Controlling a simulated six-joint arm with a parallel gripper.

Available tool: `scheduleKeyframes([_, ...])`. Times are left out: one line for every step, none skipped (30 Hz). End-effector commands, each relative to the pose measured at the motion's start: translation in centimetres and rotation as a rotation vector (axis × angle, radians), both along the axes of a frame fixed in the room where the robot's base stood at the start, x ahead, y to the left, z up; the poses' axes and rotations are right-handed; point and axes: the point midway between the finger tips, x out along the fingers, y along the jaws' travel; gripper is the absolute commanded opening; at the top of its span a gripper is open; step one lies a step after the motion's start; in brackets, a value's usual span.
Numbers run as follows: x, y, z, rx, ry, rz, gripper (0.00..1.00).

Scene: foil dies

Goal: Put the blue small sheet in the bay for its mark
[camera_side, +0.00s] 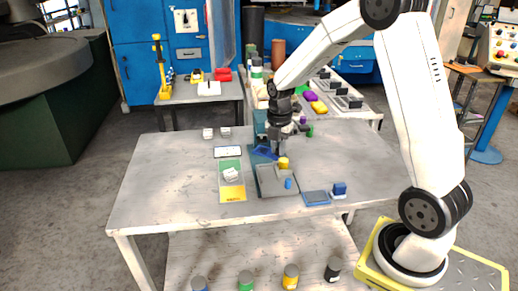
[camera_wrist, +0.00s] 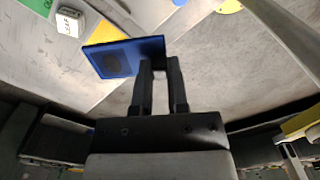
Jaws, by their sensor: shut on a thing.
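My gripper (camera_wrist: 160,68) is shut on the edge of the blue small sheet (camera_wrist: 122,58), which bears a dark round mark on its face. In the side view my gripper (camera_side: 275,150) holds the blue sheet (camera_side: 263,152) tilted above the table, near the back edge of a grey plate. A flat strip with a green bay (camera_side: 229,164) and a yellow bay (camera_side: 232,193) lies left of the gripper. A white block (camera_side: 231,174) sits on this strip; in the wrist view the block (camera_wrist: 69,22) reads "LEAF". The mark on the sheet is too dark to read.
The grey plate (camera_side: 263,187) carries a yellow knob (camera_side: 283,162) and a blue knob (camera_side: 288,183). Two small white blocks stand at back left. The table's left side (camera_side: 160,190) is clear.

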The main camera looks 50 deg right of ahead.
Motion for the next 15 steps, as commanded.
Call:
scheduleKeyframes([0.6, -0.1, -0.2, 0.001, 0.001, 0.053, 0.00])
scheduleKeyframes([0.9, -0.2, -0.2, 0.001, 0.001, 0.087, 0.00])
scheduleKeyframes([1.4, -0.3, -0.3, 0.001, 0.001, 0.132, 0.00])
scheduleKeyframes([1.7, -0.3, -0.4, 0.001, 0.001, 0.166, 0.00])
scheduleKeyframes([2.1, -0.4, -0.5, 0.000, 0.000, 0.200, 0.00])
scheduleKeyframes([2.5, -0.5, -0.6, 0.000, 0.001, 0.245, 0.00])
scheduleKeyframes([2.9, -0.6, -0.7, 0.000, 0.000, 0.279, 0.00])
scheduleKeyframes([3.2, -0.6, -0.7, 0.000, 0.000, 0.313, 0.00])
scheduleKeyframes([3.6, -0.7, -0.8, 0.000, 0.000, 0.356, 0.00])
scheduleKeyframes([3.8, -0.7, -0.9, 0.000, 0.001, 0.388, 0.00])
scheduleKeyframes([4.1, -0.8, -1.0, 0.000, 0.001, 0.418, 0.00])
scheduleKeyframes([4.5, -0.8, -1.1, 0.000, 0.001, 0.455, 0.00])
scheduleKeyframes([4.7, -0.9, -1.2, 0.000, 0.001, 0.482, 0.00])
scheduleKeyframes([5.0, -0.9, -1.2, -0.001, 0.000, 0.506, 0.00])
scheduleKeyframes([5.2, -0.9, -1.3, -0.001, 0.000, 0.536, 0.00])
